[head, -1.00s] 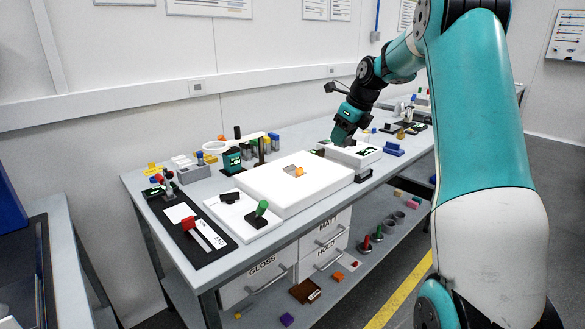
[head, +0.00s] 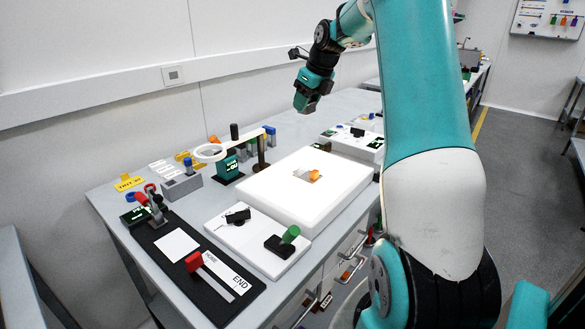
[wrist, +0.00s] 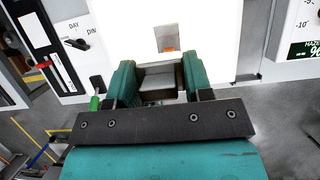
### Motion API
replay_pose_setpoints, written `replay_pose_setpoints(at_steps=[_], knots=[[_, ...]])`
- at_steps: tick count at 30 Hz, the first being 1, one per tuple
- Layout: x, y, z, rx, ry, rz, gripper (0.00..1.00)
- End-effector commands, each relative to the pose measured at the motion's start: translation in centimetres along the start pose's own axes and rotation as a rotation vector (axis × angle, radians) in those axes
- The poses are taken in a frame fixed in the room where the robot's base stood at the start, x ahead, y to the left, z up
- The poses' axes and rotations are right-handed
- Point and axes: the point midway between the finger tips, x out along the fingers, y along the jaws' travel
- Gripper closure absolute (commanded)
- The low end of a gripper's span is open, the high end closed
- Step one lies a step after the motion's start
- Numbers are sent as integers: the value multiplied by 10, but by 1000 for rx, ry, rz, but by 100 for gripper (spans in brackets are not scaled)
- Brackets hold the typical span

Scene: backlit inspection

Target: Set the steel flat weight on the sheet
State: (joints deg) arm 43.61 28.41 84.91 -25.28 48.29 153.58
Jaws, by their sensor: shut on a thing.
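My gripper (head: 307,106) is raised in the head view, showing above the bench behind the white light panel. In the wrist view my gripper (wrist: 157,82) is shut on a grey block, the steel flat weight (wrist: 157,84), which sits between the teal fingers. In the head view the weight cannot be made out. A small pale grey sheet (head: 301,172) lies on the light panel (head: 265,192), with an orange piece (head: 314,175) at its right side. In the wrist view the sheet (wrist: 169,36) shows beyond the fingertips, apart from the weight.
A ring-shaped magnifier (head: 209,153) on an arm stands behind the panel, near a teal meter (head: 229,170). A white switch box (head: 270,259) with a green-tipped lever and a black slider board (head: 222,289) with a red knob lie front left. Bench behind the panel is partly clear.

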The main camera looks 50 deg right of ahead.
Motion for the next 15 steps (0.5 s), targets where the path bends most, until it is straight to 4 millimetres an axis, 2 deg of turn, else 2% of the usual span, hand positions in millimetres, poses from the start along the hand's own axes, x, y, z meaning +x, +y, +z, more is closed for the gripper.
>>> replay_pose_setpoints(at_steps=[5,15], knots=[[27,-2,-15,7,4,2,86],[113,-2,-50,6,4,2,86]])
